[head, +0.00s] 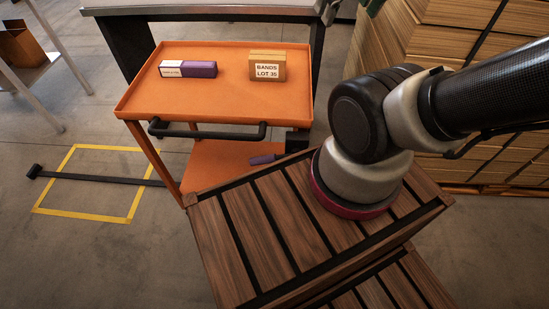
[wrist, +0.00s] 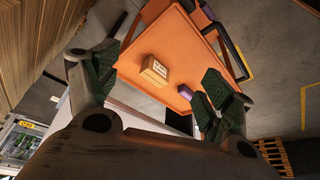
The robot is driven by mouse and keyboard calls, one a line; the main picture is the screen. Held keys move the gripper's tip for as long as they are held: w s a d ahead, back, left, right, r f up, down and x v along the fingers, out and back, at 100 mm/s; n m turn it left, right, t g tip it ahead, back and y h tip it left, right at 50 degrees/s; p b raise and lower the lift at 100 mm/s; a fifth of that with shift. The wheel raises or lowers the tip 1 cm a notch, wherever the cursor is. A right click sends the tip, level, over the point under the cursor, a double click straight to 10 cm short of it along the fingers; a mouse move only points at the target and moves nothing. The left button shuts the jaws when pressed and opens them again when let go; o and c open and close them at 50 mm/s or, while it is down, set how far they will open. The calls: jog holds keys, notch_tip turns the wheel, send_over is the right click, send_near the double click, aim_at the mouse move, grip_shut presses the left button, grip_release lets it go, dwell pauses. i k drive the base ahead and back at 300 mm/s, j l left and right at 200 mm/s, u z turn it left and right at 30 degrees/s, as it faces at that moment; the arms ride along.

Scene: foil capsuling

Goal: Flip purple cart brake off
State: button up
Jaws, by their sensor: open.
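The orange cart (head: 140,108) stands ahead of me, its top tray level. A small purple lever with a dark end, likely the brake (head: 263,159), shows low by the cart's lower shelf, right of the middle; part of it may be hidden by my slatted deck. In the wrist view the cart (wrist: 180,50) appears tilted, with a small purple piece (wrist: 207,11) at the top edge that may be the same lever. My gripper (wrist: 160,72) is open and empty, its green-padded fingers apart, with the cart beyond them. The head view does not show my gripper.
On the tray lie a purple-and-white box (head: 188,69) and a cardboard box labelled BANDS LOT 35 (head: 267,65). A black handle (head: 208,131) crosses the cart's near side. Stacked cardboard (head: 440,30) stands right. Yellow floor tape (head: 84,218) marks an area left.

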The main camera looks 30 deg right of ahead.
aim_at(269, 159)
jog(key=k+l+u, duration=0.1)
jog(key=k, duration=0.75)
jog(key=k+l+u, duration=0.1)
jog(key=k, duration=0.8)
jog(key=l, duration=0.1)
